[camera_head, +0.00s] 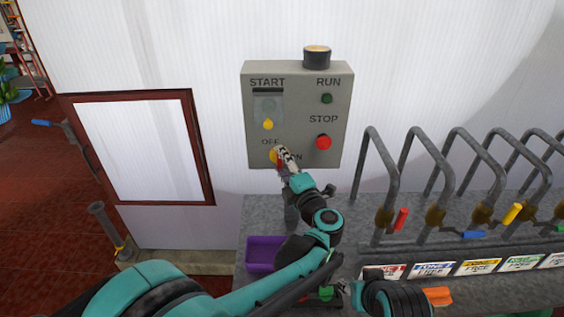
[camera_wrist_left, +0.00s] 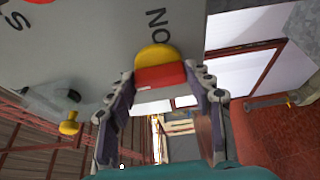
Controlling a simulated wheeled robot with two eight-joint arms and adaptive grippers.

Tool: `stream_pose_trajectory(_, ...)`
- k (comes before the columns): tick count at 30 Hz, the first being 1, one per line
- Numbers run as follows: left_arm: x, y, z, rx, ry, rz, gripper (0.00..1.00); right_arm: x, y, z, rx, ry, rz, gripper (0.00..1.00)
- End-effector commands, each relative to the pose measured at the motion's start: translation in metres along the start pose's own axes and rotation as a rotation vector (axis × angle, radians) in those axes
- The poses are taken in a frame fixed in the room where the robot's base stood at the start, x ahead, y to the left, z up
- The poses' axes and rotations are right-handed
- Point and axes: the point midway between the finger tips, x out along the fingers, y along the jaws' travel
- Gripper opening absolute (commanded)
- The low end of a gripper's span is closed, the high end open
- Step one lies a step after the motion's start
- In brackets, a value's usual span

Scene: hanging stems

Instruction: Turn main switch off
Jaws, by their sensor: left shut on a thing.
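The main switch (camera_head: 273,155) is a yellow knob with a red handle, low on the grey control box (camera_head: 297,95), between the OFF and ON labels. In the left wrist view the yellow base and red handle (camera_wrist_left: 160,76) show large, beside the ON label. My left gripper (camera_head: 284,158) is at the switch, its two fingers on either side of the red handle, shut on it. Its fingers partly hide the switch and ON label in the head view, so I cannot tell which way it points. What seems my right gripper (camera_head: 342,289) is low in the head view, its fingers unclear.
A yellow key-like knob (camera_head: 268,124) sits above the switch, with a green button (camera_head: 327,98) and red button (camera_head: 323,142) to the right. A purple tray (camera_head: 262,254) lies on the grey counter. Bent metal pipes (camera_head: 447,165) with coloured handles stand at the right.

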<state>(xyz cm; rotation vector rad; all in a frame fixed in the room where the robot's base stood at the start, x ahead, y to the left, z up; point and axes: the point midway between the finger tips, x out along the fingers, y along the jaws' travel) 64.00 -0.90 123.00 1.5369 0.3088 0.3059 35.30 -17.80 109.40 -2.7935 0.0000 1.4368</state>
Motion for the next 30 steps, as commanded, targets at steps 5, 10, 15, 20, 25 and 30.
stream_pose_trajectory(5,0.000,-0.001,0.000,-0.006,0.000,-0.003,0.23,0.000,0.000,0.000,0.000,0.000,0.000,0.40)
stream_pose_trajectory(10,0.000,-0.001,0.000,-0.005,0.000,-0.003,0.23,0.000,0.000,0.000,0.000,0.000,0.000,0.40)
stream_pose_trajectory(15,0.000,-0.001,0.000,-0.004,0.000,-0.003,0.72,0.000,0.000,0.000,0.000,0.000,0.000,0.40)
stream_pose_trajectory(20,0.000,0.000,0.000,-0.003,0.000,-0.002,0.72,0.000,0.000,0.000,0.000,0.000,0.000,0.40)
stream_pose_trajectory(25,-0.007,0.000,0.000,-0.003,-0.001,-0.002,0.72,0.000,0.000,0.000,0.000,0.000,0.000,0.40)
stream_pose_trajectory(30,-0.034,0.000,0.001,-0.003,-0.003,-0.002,0.72,0.000,0.000,0.000,0.000,0.000,0.000,0.40)
